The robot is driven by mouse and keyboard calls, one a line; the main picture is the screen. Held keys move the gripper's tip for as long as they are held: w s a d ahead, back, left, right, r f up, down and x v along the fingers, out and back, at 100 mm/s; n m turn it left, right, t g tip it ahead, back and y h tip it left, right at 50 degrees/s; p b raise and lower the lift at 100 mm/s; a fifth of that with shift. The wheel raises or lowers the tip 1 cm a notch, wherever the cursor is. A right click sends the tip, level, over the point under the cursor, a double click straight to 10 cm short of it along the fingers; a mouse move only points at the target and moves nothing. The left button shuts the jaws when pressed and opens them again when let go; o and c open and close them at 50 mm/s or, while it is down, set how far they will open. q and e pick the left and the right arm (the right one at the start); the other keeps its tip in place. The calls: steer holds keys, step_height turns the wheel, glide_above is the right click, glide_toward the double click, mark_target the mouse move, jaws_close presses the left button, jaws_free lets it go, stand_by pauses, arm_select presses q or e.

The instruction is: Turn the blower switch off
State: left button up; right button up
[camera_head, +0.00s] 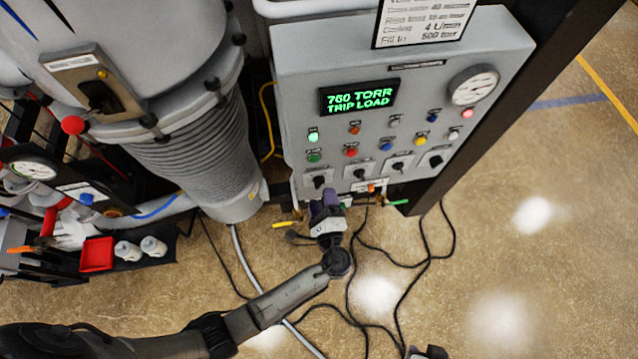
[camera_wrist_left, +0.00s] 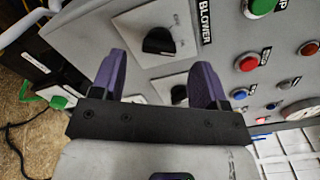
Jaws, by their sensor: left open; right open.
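The grey control panel (camera_head: 300,75) carries a row of black rotary switches along its lower edge. The blower switch (camera_head: 319,181) is the leftmost in that row. In the left wrist view the fingertips (camera_wrist_left: 158,62) spread on either side of the knob. My right gripper (camera_head: 428,352) shows only partly at the bottom edge.
A neighbouring switch (camera_wrist_left: 180,92) shows between the fingers, close to the right one. Coloured buttons (camera_head: 351,152), a lit display (camera_head: 358,97) and a gauge (camera_head: 474,85) are higher on the panel. Black cables (camera_head: 425,262) lie on the floor. A ribbed column (camera_head: 200,150) stands left.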

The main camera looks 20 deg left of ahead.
mark_target(319, 187)
arm_select(q)
steer(key=shift+p+x, duration=0.3)
steer(key=shift+x, duration=1.9)
steer(key=shift+c, duration=0.5)
steer(key=c, duration=0.8)
steer(key=shift+f+n+b, duration=0.25)
steer(key=shift+n+b, duration=0.15)
steer(key=shift+b, duration=0.5)
steer(key=n+b, duration=0.4)
steer(key=b, duration=0.2)
steer(key=n+b, duration=0.5)
steer(key=b, duration=0.1)
steer(key=shift+f+b, duration=0.2)
steer(key=shift+b, duration=0.15)
steer(key=shift+r+n+b, duration=0.15)
steer(key=shift+n+b, duration=0.75)
steer(key=shift+b, duration=0.15)
steer(key=shift+r+n, duration=0.1)
steer(key=shift+n, duration=0.2)
